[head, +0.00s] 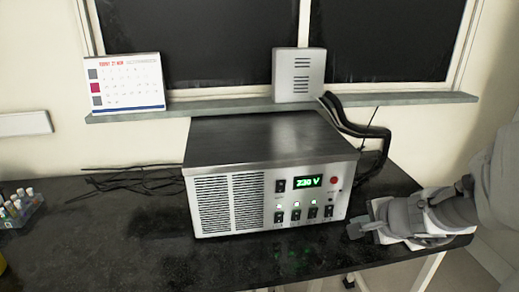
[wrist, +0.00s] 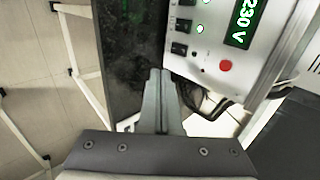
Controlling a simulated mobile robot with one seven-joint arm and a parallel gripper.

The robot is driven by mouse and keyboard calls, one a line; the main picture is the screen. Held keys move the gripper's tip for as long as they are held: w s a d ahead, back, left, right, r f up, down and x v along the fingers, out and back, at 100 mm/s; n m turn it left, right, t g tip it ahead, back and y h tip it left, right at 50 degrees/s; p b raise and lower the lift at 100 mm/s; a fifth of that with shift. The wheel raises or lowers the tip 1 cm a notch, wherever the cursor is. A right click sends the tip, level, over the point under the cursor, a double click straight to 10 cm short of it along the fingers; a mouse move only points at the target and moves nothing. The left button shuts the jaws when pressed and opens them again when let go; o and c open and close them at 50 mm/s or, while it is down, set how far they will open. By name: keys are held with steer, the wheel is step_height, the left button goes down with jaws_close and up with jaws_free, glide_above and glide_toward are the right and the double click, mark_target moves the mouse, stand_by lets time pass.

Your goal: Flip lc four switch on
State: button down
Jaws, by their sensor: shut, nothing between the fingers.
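The metal power unit (head: 272,170) stands on the dark bench with a green "230 V" display (head: 308,182). A row of small black switches runs along its lower front. The rightmost switch (head: 328,211) shows no lit green light above it; the two middle ones do. In the wrist view the rightmost switch (wrist: 180,48) is the nearest to my fingers. My gripper (head: 352,230) is shut and empty, at the right of the unit's front, low over the bench. In the wrist view my gripper (wrist: 160,72) is apart from the switch. Switch tilt is too small to tell.
A red button (head: 334,180) sits right of the display. Thick black cables (head: 352,125) run behind the unit. A tube rack (head: 20,208) stands far left. The bench (head: 140,245) is clear at front left. A calendar and white box stand on the sill.

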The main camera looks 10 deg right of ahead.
stand_by(0.3)
steer(key=b, duration=0.5)
glide_toward(329, 216)
steer(key=f, duration=0.4)
steer(key=shift+s+f, duration=0.15)
steer(key=shift+s, duration=0.1)
steer(key=w, duration=0.4)
steer(key=shift+w+a+f+p, duration=0.1)
steer(key=shift+w+f+p, duration=0.1)
steer(key=shift+p, duration=0.15)
steer(key=shift+f, duration=0.1)
steer(key=shift+w+b, duration=0.2)
steer(key=shift+b, duration=0.15)
